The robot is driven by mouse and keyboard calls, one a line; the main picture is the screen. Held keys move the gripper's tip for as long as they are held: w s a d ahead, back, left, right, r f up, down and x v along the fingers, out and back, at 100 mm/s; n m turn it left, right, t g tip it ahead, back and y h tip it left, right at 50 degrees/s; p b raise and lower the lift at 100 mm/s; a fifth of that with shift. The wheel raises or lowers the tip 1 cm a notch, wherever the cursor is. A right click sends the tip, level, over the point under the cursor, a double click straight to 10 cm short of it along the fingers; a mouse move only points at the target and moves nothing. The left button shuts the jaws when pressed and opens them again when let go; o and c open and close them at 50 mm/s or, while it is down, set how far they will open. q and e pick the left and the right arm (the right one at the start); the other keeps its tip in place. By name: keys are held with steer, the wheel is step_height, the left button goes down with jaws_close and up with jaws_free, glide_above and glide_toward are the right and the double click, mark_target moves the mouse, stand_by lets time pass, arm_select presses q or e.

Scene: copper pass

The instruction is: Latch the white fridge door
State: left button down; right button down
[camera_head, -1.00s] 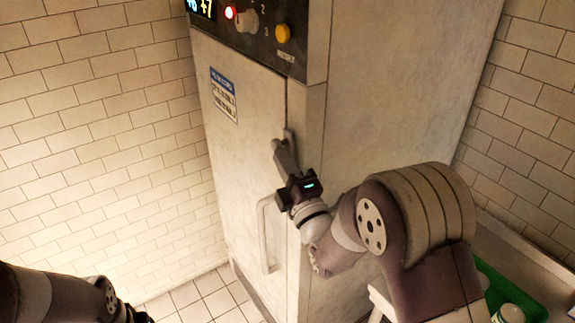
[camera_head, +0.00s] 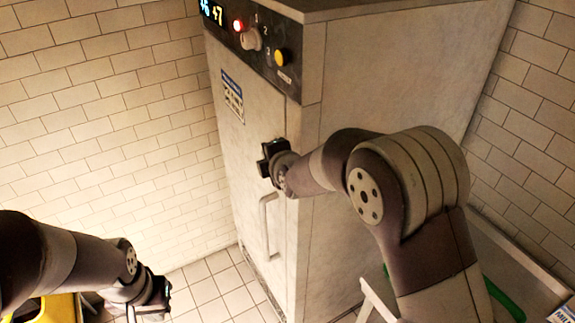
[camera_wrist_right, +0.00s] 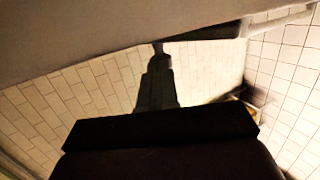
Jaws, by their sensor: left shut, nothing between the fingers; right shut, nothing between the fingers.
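The white fridge (camera_head: 395,90) stands in the middle of the head view. Its door (camera_head: 245,160) looks flush with the frame, though I cannot tell whether it is latched. A vertical bar handle (camera_head: 265,228) is on the door's right side. My right gripper (camera_head: 268,158) is at the door's right edge, above the handle; its wrist hides its fingertips and any latch there. In the right wrist view its fingers (camera_wrist_right: 157,85) show as a dark, shut shape below a pale surface. My left gripper (camera_head: 150,303) is shut and empty at lower left, away from the fridge.
A control panel (camera_head: 255,40) with a red light, knob and yellow button is above the door. Tiled walls (camera_head: 90,120) stand left and right. A yellow object (camera_head: 55,308) is at lower left. A counter (camera_head: 510,265) with a green tray is at lower right.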

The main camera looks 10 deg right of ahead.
steer(key=shift+a+b+x, duration=0.15)
steer(key=shift+b+x, duration=0.3)
steer(key=shift+x, duration=0.4)
steer(key=shift+a+b+x, duration=0.15)
steer(key=shift+b+x, duration=0.25)
steer(key=shift+x, duration=0.4)
steer(key=shift+s+f, duration=0.15)
steer(key=shift+f, duration=0.1)
